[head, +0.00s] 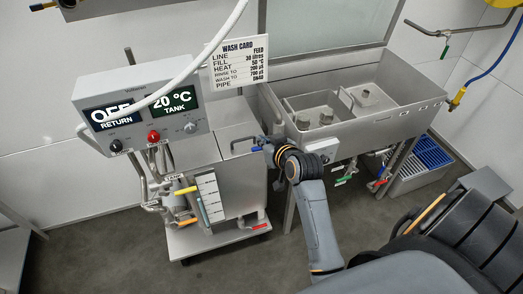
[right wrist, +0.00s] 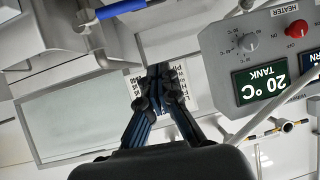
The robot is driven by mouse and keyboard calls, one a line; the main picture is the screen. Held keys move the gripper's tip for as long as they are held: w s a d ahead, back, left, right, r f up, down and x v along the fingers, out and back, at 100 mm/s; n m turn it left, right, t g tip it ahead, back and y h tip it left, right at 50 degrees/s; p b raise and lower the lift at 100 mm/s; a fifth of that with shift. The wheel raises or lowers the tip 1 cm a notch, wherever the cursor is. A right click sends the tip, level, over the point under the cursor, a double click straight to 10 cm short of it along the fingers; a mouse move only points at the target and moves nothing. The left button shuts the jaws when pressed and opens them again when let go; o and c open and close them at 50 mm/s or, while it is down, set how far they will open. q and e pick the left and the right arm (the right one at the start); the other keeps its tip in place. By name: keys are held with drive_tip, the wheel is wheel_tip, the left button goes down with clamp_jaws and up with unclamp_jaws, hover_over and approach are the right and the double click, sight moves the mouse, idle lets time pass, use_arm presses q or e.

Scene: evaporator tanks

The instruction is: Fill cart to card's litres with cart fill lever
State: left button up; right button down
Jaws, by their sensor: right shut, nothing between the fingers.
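The wash card (head: 239,60) hangs above the cart and reads FILL 30 litres; it shows upside down in the right wrist view (right wrist: 178,92). The steel cart (head: 235,184) carries a white level scale (head: 209,197), whose level is too small to read. My left gripper is not visible.
A control box (head: 143,107) reads OFF RETURN and 20 °C TANK. A white hose (head: 205,55) crosses it. Yellow (head: 185,190) and red (head: 259,227) handles sit on the cart. The steel sink (head: 375,117) stands right of my right wrist, with a blue crate (head: 428,151) beyond.

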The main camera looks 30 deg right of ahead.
drive_tip(key=shift+m+h, duration=0.6)
drive_tip(key=shift+m, duration=0.1)
drive_tip(key=w+d+f, duration=0.1)
drive_tip(key=w, duration=0.1)
drive_tip(key=w+d+f+p, duration=0.1)
drive_tip(key=w+d+f, duration=0.2)
drive_tip(key=w+f, duration=0.1)
drive_tip(key=shift+w+d+f+p, duration=0.1)
drive_tip(key=shift+w+d+p, duration=0.15)
drive_tip(key=shift+w+p, duration=0.15)
drive_tip(key=f, duration=0.2)
drive_tip(key=s+f, duration=0.1)
drive_tip(key=f, duration=0.1)
drive_tip(key=shift+a+p, duration=0.2)
drive_tip(key=shift+p, duration=0.1)
